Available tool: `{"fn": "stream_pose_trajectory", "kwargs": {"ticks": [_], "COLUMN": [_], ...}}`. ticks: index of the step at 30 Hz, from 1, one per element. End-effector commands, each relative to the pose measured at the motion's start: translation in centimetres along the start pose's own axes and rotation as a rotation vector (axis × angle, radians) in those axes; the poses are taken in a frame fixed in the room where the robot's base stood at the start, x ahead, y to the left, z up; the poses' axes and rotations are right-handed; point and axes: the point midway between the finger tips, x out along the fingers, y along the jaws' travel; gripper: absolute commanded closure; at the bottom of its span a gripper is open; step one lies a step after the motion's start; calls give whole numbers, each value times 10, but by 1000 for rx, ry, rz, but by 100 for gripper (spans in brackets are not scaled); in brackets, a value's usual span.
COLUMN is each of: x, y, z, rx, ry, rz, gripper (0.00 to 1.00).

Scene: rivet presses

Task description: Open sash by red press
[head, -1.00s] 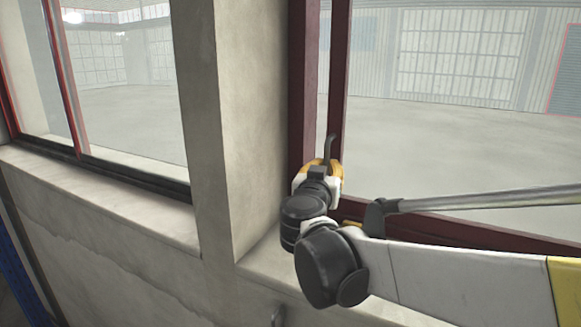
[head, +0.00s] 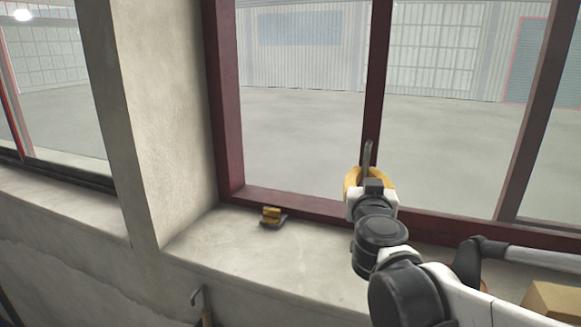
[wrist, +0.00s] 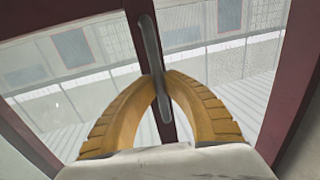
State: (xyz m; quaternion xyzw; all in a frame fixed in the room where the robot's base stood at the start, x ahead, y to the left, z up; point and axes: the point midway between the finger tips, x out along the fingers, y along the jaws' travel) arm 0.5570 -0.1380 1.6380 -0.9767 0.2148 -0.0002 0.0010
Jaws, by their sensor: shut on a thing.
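The dark red window sash (head: 377,75) stands with its left stile well clear of the left jamb (head: 226,100) of the frame. A gap shows between the two, with the hall floor beyond. My gripper (head: 368,176) is at the lower part of this stile. In the wrist view, its two yellow fingers (wrist: 161,82) close on a long grey upright handle (wrist: 150,45) fixed to the stile. The handle's upper end (head: 367,152) shows above the fingers in the head view. The red press cannot be seen in these frames.
A cardboard box (head: 553,303) is at the lower right. A concrete pillar (head: 150,110) stands left of the frame, with another window beyond it.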

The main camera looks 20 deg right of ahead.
Motion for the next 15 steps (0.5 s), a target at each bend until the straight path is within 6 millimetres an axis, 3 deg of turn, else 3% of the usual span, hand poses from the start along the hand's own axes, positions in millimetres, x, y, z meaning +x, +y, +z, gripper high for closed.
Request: {"fn": "stream_pose_trajectory", "kwargs": {"ticks": [4,15], "x": [-2,-3], "y": [12,16], "z": [0,0], "rx": [0,0], "ry": [0,0], "rz": [2,0], "gripper": [100,100]}}
